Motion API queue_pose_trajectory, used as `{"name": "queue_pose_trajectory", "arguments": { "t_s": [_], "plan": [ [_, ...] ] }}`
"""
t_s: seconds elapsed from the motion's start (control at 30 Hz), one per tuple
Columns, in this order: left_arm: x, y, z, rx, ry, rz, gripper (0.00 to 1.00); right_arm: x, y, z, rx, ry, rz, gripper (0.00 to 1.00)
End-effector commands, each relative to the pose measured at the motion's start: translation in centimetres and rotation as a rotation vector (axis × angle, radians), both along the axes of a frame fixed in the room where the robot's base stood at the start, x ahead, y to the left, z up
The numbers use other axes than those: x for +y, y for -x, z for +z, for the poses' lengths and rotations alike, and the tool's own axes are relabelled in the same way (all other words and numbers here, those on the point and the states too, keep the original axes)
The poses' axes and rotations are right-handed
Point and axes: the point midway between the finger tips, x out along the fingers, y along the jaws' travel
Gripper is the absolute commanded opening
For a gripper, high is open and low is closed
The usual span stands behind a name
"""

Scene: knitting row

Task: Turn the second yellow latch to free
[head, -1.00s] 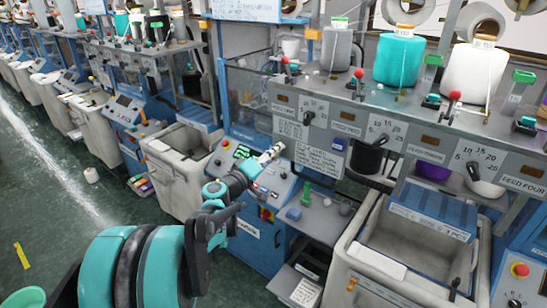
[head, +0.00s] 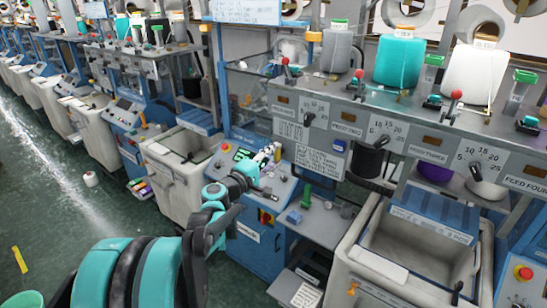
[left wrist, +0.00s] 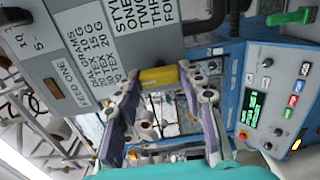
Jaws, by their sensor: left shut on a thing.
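My left gripper (head: 272,152) reaches in from the left, in front of the sloped control panel of the blue machine. In the left wrist view its two fingers (left wrist: 158,80) stand on either side of a yellow block-like piece, the yellow latch (left wrist: 160,77), and are shut on it. The latch lies beside the grey panel labelled feed one. In the head view the latch is too small and covered to make out its angle. I cannot tell which latch in the row it is. My right gripper is not in view.
The control panel (left wrist: 272,95) with a green display and coloured buttons is close to the gripper. Grey bins (head: 180,165) stand beside the machine. Yarn cones, such as the teal one (head: 399,62), stand on the shelf above. The floor at the left is mostly clear.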

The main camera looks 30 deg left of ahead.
Motion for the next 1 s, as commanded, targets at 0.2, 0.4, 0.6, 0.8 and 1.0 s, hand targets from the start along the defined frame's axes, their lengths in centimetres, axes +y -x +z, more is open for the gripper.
{"name": "queue_pose_trajectory", "arguments": {
  "t_s": [0.2,0.4,0.6,0.8,1.0],
  "plan": [
    [0.0,0.0,0.0,0.000,0.003,0.000,0.10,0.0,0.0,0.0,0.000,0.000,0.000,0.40],
    [0.0,0.0,0.0,0.000,0.002,0.000,0.60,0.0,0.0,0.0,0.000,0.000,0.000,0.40],
    [0.0,0.0,0.0,0.000,0.002,0.000,0.60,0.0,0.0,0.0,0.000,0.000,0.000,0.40],
    [0.1,0.6,0.0,0.000,0.001,0.001,0.60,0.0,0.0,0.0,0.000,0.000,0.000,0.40],
    [0.5,4.3,0.0,0.000,0.001,0.005,0.60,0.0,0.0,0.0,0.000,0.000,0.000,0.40]
  ]
}}
